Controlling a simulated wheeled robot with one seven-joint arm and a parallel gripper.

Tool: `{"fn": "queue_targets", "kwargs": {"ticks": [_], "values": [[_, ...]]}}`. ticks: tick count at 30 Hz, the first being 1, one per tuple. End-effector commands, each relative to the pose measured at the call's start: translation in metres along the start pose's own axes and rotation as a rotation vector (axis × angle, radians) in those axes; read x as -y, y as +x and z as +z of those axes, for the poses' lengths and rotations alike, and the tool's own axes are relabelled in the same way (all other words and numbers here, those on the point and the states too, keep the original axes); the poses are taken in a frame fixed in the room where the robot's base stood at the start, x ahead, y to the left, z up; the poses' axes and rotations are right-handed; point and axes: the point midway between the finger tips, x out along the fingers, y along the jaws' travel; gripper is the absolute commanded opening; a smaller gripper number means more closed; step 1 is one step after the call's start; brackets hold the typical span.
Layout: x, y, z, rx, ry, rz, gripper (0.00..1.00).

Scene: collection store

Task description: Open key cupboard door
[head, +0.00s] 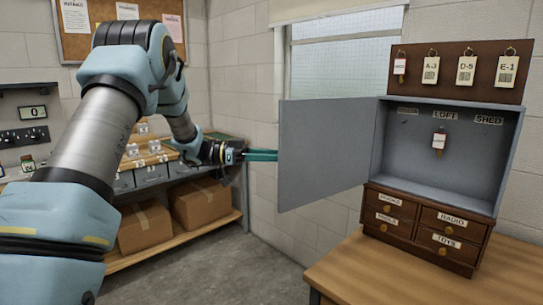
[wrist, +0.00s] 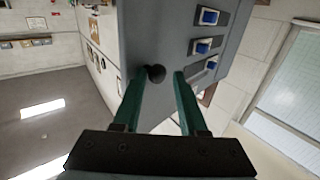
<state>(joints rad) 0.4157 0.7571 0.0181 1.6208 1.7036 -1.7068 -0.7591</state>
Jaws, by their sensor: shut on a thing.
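The key cupboard (head: 435,150) stands on the wooden table at the right in the head view, with its grey inside showing. Its grey door (head: 325,150) is swung wide open to the left. One tagged key hangs inside under the labels. My gripper (head: 274,155) is at the door's far left edge, its green fingers partly hidden behind the door. In the wrist view my gripper (wrist: 158,75) has a dark round knob (wrist: 156,73) between its fingertips, on the grey door panel (wrist: 150,40). I am shut on this knob.
Several tagged keys (head: 458,70) hang on the board above the cupboard. Small labelled drawers (head: 425,225) are below it. A shelf bench with cardboard boxes (head: 145,227) stands behind my arm. A window (head: 335,70) is behind the door. The table front (head: 400,275) is clear.

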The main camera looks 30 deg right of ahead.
Motion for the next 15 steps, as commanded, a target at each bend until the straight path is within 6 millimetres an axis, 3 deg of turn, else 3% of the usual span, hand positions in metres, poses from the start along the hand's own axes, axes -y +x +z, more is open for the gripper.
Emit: {"fn": "queue_targets", "kwargs": {"ticks": [1, 15], "values": [[0.0059, 0.0141, -0.0034, -0.008, 0.011, 0.006, 0.0], [0.0061, 0.0148, -0.0038, -0.008, 0.013, 0.026, 0.0]]}}
